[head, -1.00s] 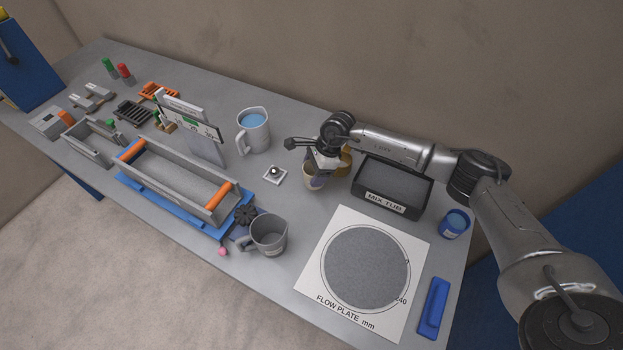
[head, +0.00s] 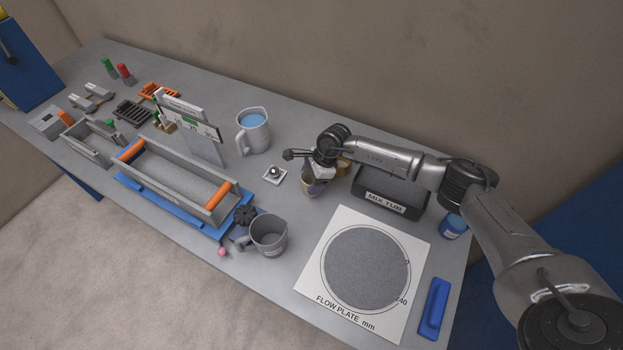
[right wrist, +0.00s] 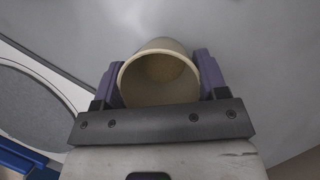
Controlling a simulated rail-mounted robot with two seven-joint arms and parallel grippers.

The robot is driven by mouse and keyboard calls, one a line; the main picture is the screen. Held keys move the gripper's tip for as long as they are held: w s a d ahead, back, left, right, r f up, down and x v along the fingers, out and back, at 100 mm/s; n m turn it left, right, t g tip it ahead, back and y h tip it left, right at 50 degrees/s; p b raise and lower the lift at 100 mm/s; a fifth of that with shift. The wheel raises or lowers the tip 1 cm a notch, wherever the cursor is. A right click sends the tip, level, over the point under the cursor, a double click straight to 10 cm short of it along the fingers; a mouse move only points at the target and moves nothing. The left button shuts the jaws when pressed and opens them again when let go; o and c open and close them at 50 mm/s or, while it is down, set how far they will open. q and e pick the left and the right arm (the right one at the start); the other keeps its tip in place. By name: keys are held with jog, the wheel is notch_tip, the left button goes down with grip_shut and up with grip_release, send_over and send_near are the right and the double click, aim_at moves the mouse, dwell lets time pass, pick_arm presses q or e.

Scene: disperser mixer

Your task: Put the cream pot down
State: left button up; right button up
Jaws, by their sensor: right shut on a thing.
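The cream pot (head: 311,188) is between the fingers of my right gripper (head: 317,173), left of the mix tub, and partly hidden by the hand. In the right wrist view the cream pot (right wrist: 160,72) shows its round open mouth, with a tan inside. The two purple fingers of my right gripper (right wrist: 160,82) press on its opposite sides. The pot looks upright and at or very near the table top; I cannot tell whether its base touches. My left gripper is not in view.
The mix tub (head: 392,207) stands just right of the pot, with another tan pot (head: 343,166) behind the hand. A small white pad (head: 275,176) lies to the left. A grey mug (head: 269,236) and the flow plate (head: 330,300) are nearer the front edge.

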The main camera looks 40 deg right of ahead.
jog(key=o, duration=1.1)
jog(key=shift+r+p, duration=0.2)
jog(key=shift+p, duration=0.1)
jog(key=v, duration=1.2)
